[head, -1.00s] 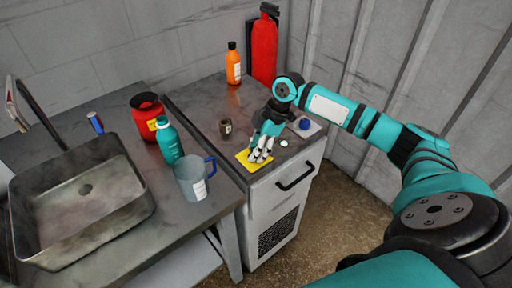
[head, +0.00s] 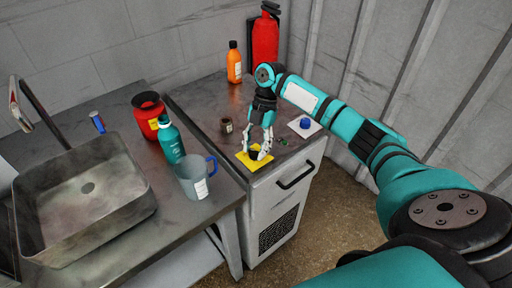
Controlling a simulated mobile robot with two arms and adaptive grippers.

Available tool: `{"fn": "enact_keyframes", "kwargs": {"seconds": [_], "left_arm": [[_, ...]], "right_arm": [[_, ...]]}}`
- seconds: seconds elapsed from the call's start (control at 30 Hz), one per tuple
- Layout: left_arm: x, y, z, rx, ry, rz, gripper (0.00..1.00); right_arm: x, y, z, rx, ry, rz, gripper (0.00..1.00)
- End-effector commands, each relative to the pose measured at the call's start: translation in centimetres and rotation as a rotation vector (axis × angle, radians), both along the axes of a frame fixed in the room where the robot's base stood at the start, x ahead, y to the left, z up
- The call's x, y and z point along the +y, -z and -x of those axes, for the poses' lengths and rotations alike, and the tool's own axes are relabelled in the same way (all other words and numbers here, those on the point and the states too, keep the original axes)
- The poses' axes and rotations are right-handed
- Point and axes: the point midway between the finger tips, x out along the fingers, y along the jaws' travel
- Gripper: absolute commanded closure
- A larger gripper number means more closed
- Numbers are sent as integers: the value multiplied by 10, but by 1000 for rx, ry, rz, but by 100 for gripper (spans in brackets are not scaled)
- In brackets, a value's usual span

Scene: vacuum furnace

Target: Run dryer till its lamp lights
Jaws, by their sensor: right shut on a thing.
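The grey cabinet (head: 282,196) with a handle and a grille stands right of the sink bench; I cannot tell whether it is the dryer. A yellow plate (head: 242,159) lies on its top near the front edge. My right gripper (head: 260,153) points down over this plate, shut on a small black part (head: 254,154), mostly hidden by the fingers. A small green lamp (head: 283,142) beside the plate looks dark. A blue knob (head: 305,123) sits on a white plate (head: 315,129) to the right. My left gripper is not in view.
A small brown jar (head: 226,125) stands left of the gripper. An orange bottle (head: 234,63) and a red extinguisher (head: 265,42) are at the back. A red pot (head: 148,115), a teal bottle (head: 170,140) and a jug (head: 193,180) stand by the sink (head: 80,205).

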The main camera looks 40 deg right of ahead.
Motion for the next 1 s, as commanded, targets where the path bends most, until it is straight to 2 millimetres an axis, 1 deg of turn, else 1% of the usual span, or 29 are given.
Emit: {"fn": "enact_keyframes", "kwargs": {"seconds": [0.1, 0.3, 0.87, 0.9, 1.0], "left_arm": [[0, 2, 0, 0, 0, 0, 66], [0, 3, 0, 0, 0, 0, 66], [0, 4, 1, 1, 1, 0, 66], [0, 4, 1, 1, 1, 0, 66], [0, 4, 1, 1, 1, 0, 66]], "right_arm": [[0, -1, -2, -5, -62, 0, 94], [1, -1, -2, -5, -129, -1, 94], [0, -2, -2, -6, -158, 0, 94], [0, -2, -2, -6, -158, 0, 58], [0, -1, -2, -4, -158, 0, 45]]}}
